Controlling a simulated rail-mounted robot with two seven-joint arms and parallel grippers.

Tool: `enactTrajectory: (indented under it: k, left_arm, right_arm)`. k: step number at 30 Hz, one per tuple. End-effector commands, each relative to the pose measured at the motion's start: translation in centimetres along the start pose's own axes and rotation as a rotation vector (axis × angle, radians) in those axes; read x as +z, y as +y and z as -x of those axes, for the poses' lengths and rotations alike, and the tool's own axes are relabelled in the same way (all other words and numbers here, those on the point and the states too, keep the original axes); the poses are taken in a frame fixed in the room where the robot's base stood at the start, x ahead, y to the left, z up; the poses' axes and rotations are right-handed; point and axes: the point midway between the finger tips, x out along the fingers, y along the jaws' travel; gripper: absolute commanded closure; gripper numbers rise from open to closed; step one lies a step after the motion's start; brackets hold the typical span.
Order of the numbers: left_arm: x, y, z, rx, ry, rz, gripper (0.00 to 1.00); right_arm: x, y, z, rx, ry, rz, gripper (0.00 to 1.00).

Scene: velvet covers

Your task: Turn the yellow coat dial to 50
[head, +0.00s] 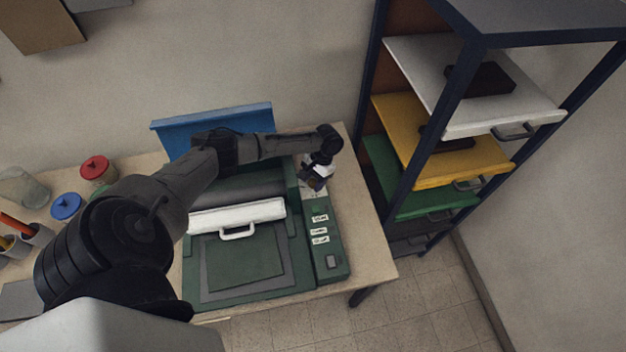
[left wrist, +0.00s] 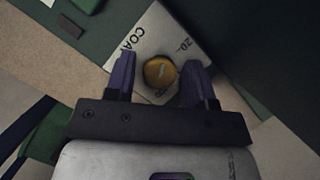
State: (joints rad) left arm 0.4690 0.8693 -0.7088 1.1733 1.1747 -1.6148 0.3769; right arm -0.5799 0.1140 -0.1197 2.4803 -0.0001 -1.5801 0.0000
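The yellow coat dial (left wrist: 160,72) shows in the left wrist view on a white plate (left wrist: 163,35) with the letters "COA" and the mark "20" readable. My left gripper (left wrist: 158,80) is open, with one finger on each side of the dial; whether the fingers touch it I cannot tell. In the head view my left gripper (head: 316,178) is over the far end of the green machine's control strip (head: 330,262) and hides the dial. The dial's current setting is not readable. My right gripper is not in view.
The green machine (head: 205,290) has a white handled bar (head: 236,215) across it and a blue panel (head: 180,128) behind. Red (head: 95,167) and blue (head: 66,206) lidded jars stand left. A shelf rack (head: 455,100) with coloured trays stands right. The table is bare right of the machine.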

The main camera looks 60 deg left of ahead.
Motion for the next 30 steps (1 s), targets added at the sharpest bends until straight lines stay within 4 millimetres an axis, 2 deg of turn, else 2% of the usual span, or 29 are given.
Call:
enactTrajectory:
  k: [2, 12, 20, 30]
  left_arm:
    - [0.0, 0.0, 0.0, 0.0, 0.0, 0.0, 0.58]
    - [0.0, 0.0, 0.1, 0.0, 0.0, 0.0, 0.9]
    - [0.0, 0.1, 0.2, -0.013, 0.001, -0.032, 0.9]
    - [0.1, 0.2, 0.4, -0.104, 0.0, -0.255, 0.9]
  right_arm:
    - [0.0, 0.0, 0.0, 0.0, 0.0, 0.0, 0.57]
    - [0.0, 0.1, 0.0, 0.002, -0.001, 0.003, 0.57]
    - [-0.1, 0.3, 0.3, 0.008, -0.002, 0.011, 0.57]
    - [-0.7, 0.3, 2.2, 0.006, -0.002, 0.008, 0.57]
